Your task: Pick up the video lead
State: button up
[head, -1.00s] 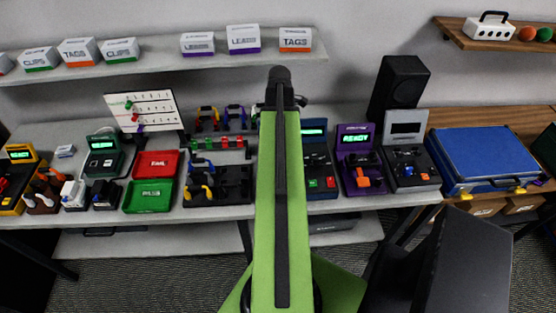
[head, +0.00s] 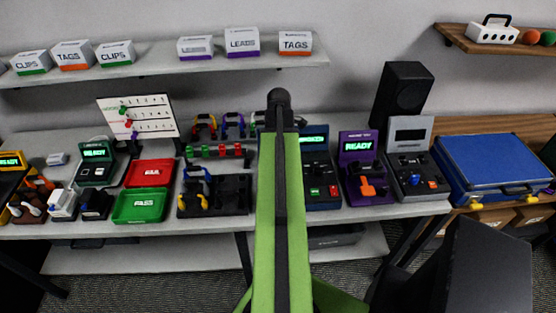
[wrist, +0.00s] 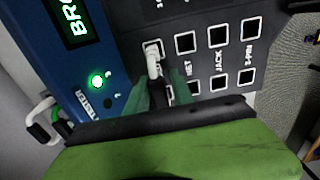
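In the wrist view, the green fingers of my gripper (wrist: 163,88) stand on either side of a white plug (wrist: 153,62) at a socket of a dark port panel (wrist: 225,62). The fingers are apart, but I cannot tell whether they touch the plug. No label on the plug shows, so I cannot tell if it is the video lead. In the head view, my arm hides my gripper and part of the blue tester (head: 318,170).
In the wrist view, a blue unit (wrist: 95,62) has a lit green button, and a white looped cable (wrist: 42,115) is beside it. A green tray (head: 141,205), a red tray (head: 150,173), a purple unit (head: 360,170) and a blue case (head: 497,165) crowd the bench.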

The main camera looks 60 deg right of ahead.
grip_shut()
jog(key=shift+r, duration=0.1)
